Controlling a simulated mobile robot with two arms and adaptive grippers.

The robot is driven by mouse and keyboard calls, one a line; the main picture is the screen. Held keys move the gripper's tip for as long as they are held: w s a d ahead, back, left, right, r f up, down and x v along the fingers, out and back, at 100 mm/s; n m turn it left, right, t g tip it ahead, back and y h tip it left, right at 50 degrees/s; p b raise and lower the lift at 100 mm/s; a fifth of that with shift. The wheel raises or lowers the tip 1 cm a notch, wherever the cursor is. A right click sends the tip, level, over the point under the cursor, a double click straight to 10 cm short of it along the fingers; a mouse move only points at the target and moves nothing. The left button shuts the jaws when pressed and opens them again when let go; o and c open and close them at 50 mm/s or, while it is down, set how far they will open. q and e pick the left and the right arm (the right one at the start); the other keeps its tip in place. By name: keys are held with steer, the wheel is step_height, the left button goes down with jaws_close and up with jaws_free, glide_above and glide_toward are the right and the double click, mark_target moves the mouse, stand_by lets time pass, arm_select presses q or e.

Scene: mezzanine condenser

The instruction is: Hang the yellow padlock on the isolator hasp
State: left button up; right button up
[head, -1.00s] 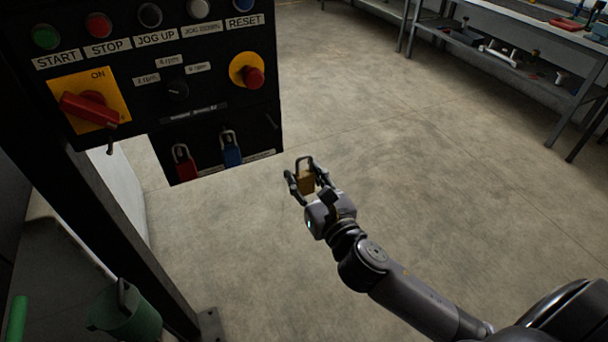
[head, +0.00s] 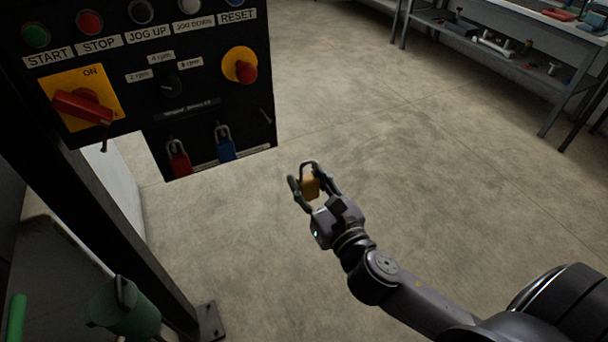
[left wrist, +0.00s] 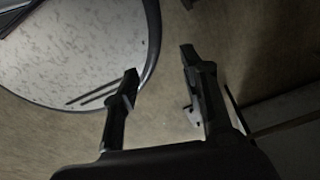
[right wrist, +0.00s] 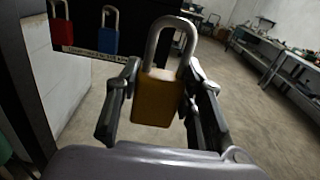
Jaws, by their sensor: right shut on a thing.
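My right gripper (head: 314,191) is shut on the yellow padlock (head: 310,186) and holds it upright in the air, right of and below the control panel. In the right wrist view the padlock (right wrist: 158,98) sits between the fingers with its grey shackle upward. The isolator is the red rotary handle (head: 82,106) on a yellow plate marked ON, at the panel's left. A small dark hasp-like piece (head: 104,142) hangs below the handle, apart from the padlock. My left gripper (left wrist: 158,75) is open and empty in the left wrist view.
A red padlock (head: 178,161) and a blue padlock (head: 226,147) hang on the panel's lower edge, on the left side of my right gripper. A green bucket (head: 128,312) stands at lower left by a dark post. Workbenches (head: 500,45) stand at upper right. Open floor lies between.

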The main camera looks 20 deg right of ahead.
mark_target(311, 186)
steer(key=shift+s+d+r, duration=0.1)
steer(key=shift+s+r, duration=0.05)
steer(key=shift+s, duration=1.55)
